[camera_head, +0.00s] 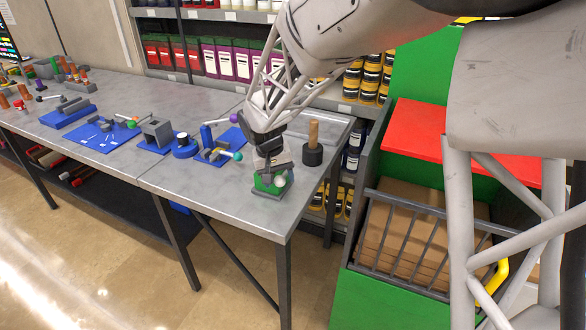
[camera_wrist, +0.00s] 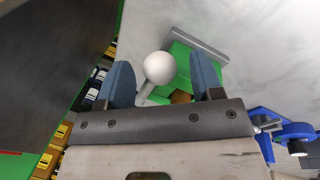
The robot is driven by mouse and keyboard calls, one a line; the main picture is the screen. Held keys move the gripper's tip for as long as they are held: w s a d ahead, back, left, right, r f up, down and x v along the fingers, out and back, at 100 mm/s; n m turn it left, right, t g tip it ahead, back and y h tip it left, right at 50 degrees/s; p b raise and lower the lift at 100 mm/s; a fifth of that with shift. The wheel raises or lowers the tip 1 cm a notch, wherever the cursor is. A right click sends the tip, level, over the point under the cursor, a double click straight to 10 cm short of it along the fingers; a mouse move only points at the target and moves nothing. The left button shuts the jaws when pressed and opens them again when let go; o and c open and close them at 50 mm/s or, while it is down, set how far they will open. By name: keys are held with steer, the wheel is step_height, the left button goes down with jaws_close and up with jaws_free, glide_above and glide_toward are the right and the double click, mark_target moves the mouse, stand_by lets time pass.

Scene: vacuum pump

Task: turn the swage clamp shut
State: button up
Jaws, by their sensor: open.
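The swage clamp is a small green block (camera_head: 270,184) on a grey base at the near right corner of the table. It has a lever with a white ball knob (camera_head: 280,181). In the wrist view the white knob (camera_wrist: 160,66) lies between my two blue fingers, with the green block (camera_wrist: 182,62) behind it. My gripper (camera_head: 271,168) is right above the clamp in the head view. My gripper (camera_wrist: 162,82) is open around the knob in the wrist view, with gaps on both sides. Whether the knob is at fingertip depth I cannot tell.
A black cylinder with a wooden handle (camera_head: 313,147) stands close behind the clamp. Blue fixtures with coloured knobs (camera_head: 218,148) are to the left on the table (camera_head: 215,182). A green cart with a red top (camera_head: 450,148) stands to the right. The table's front edge is near.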

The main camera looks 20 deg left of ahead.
steer(key=shift+f, duration=0.35)
jaws_close()
